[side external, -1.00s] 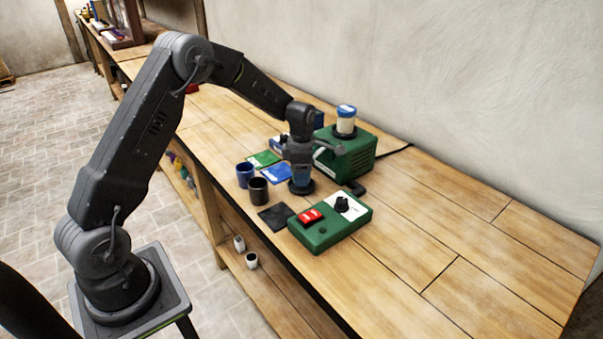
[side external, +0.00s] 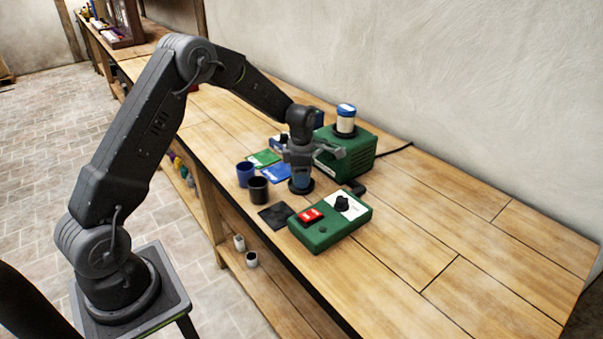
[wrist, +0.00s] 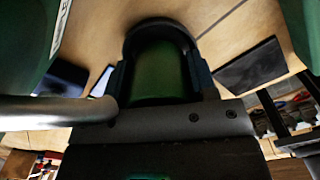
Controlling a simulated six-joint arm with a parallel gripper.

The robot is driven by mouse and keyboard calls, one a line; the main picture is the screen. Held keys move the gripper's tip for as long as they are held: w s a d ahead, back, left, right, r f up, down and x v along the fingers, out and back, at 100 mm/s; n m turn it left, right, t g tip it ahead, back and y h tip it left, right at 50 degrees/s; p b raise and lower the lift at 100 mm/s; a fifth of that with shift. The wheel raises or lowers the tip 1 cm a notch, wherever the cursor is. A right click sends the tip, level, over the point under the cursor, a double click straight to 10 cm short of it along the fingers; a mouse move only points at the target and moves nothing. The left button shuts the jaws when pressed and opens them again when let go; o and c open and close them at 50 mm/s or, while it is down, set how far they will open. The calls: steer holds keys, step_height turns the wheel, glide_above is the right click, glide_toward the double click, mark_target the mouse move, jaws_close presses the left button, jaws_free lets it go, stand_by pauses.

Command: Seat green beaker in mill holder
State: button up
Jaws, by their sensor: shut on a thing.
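My gripper (side external: 300,172) points down over the bench in front of the green mill (side external: 362,152). In the wrist view my gripper (wrist: 160,80) is shut on the green beaker (wrist: 158,72), which shows as a green cylinder between the dark blue-grey fingers. A black round holder (side external: 301,189) sits on the bench directly below the fingers in the side view. A black curved rim (wrist: 160,27) shows around the beaker's far side in the wrist view. I cannot tell whether the beaker touches the holder's bottom. The fingers mostly hide the beaker in the side view.
A blue cup (side external: 245,174) and a black cup (side external: 258,190) stand left of my gripper. Green (side external: 263,158), blue (side external: 276,173) and black (side external: 275,216) mats lie nearby. A green control box (side external: 330,222) is close in front. The bench's right side is clear.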

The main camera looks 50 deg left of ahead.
steer(key=shift+f, duration=0.3)
steer(key=o, duration=0.8)
steer(key=shift+c, duration=0.2)
step_height(320, 180, up, 11)
stand_by(0.5)
